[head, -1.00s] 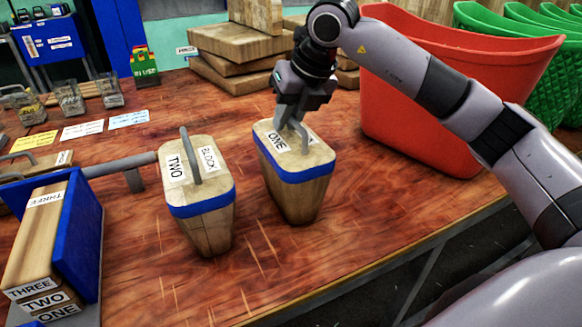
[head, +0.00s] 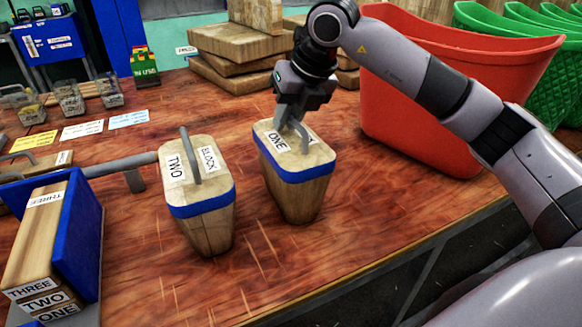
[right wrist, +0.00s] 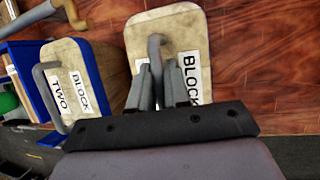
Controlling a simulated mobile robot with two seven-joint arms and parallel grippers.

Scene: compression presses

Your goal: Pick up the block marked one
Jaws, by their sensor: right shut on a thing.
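The block marked ONE (head: 296,197) is a tapered wooden block with a blue band and a grey handle on its top. It stands upright on the wooden table in the head view. My right gripper (head: 292,128) comes down from above and is shut on that handle. In the right wrist view the fingers (right wrist: 165,88) close around the grey handle, beside a label reading BLOCK on the wooden top (right wrist: 190,35). The fingers hide part of the handle and labels. My left gripper is not in view.
The block marked TWO (head: 205,233) stands close on the left. A blue press (head: 85,240) with stacked boards marked THREE, TWO and ONE is at far left. Wooden boards (head: 215,84) lie at the back.

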